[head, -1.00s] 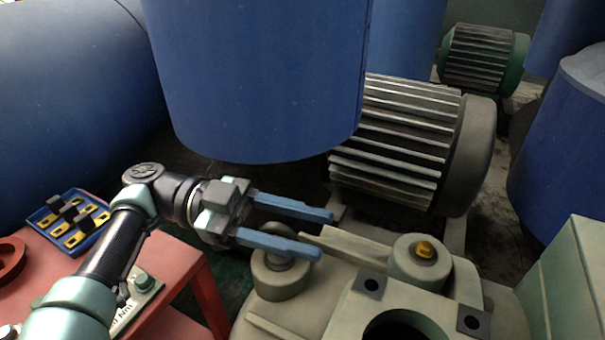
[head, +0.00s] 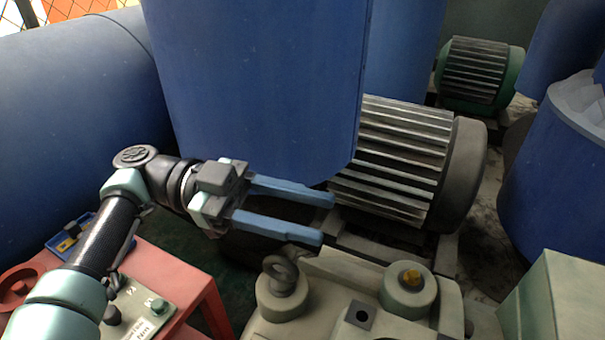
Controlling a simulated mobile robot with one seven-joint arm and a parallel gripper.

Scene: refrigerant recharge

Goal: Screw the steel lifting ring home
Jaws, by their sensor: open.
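The steel lifting ring (head: 281,272) stands upright in the round boss (head: 283,298) at the left of the pale green machine casing (head: 330,285). Whether its collar sits flush cannot be told from here. My gripper (head: 328,218) has two long blue fingers, spread apart with nothing between them. It is above and behind the ring in the picture, pointing right. The fingers appear clear of the ring.
A ribbed motor (head: 395,160) and a large blue tank (head: 258,90) stand behind my gripper. A red cart (head: 165,270) with a blue tray (head: 70,240) is at left.

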